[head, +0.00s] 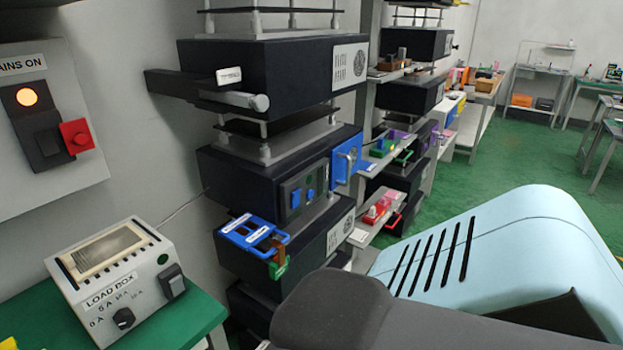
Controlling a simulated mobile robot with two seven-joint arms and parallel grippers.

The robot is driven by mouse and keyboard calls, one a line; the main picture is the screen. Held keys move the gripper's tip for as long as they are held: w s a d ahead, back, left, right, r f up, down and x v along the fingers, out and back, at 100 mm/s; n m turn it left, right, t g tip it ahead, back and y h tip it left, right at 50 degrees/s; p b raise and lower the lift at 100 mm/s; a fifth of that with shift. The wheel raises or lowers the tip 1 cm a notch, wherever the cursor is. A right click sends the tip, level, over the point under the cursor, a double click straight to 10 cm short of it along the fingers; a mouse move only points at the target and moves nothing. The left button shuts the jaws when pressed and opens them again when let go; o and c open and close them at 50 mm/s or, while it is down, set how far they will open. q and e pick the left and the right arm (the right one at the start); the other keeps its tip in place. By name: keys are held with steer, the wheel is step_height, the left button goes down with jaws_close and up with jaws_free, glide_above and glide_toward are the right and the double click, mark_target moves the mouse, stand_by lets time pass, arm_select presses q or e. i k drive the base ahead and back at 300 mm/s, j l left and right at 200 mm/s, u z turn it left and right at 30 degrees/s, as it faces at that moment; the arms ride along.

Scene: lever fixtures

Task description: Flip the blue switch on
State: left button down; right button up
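A small blue switch (296,198) shows on a dark panel on the front of the middle black unit (240,175), near the picture's centre. A second small blue piece (310,194) sits just right of it. They are too small for me to tell which is the switch or whether it is on. A blue plate with a metal handle (347,160) is at the unit's right edge. Blue frames with white labels (254,234) stick out below the panel. Neither gripper is in view. A large light blue and dark part of my own body fills the lower right.
A load box (120,285) stands on a green table at lower left. More racks line the right side. Green floor (440,190) is open beyond.

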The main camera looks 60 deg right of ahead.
mark_target(295, 196)
steer(key=z, duration=1.85)
